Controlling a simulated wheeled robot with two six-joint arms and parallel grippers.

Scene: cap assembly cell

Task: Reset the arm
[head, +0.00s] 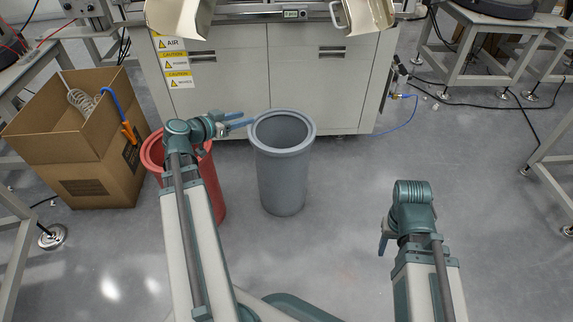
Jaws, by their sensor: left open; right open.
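My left arm reaches forward over the red bin (213,195). Its gripper (240,121) points right, with its blue fingers apart and nothing seen between them. The fingertips are near the left rim of the grey bin (282,180); I cannot tell whether they touch it. The arm hides part of the red bin. My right arm is lower right, over bare floor. Its gripper (382,244) points down and left, mostly hidden behind the wrist, and I see nothing in it.
A cardboard box (95,165) with a coiled hose and an orange-handled tool stands at left. A white machine cabinet (265,80) with warning labels stands behind the bins. Metal benches (480,50) stand at the right. The floor around my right arm is clear.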

